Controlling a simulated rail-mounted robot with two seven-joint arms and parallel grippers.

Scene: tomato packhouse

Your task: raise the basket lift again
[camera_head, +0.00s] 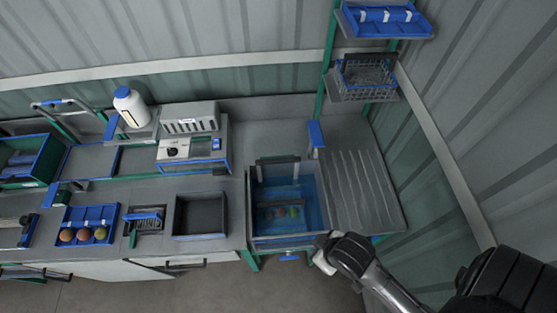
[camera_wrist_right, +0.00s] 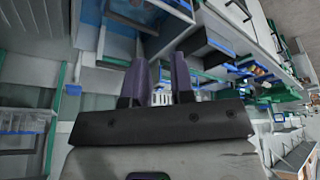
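The wash tank (camera_head: 252,205) holds blue water. My right gripper (camera_head: 325,254) is at the tank's front right corner, outside the water. In the right wrist view its two purple fingers (camera_wrist_right: 161,82) are apart with nothing between them. My left gripper is not in view.
A ribbed draining board (camera_head: 360,190) lies right of the tank. A dark empty tray (camera_head: 200,215) and a blue tray (camera_head: 91,216) with tomatoes are to the left. A wire basket (camera_head: 365,77) sits on a shelf above. A blue knob (camera_head: 289,256) is below the tank's front.

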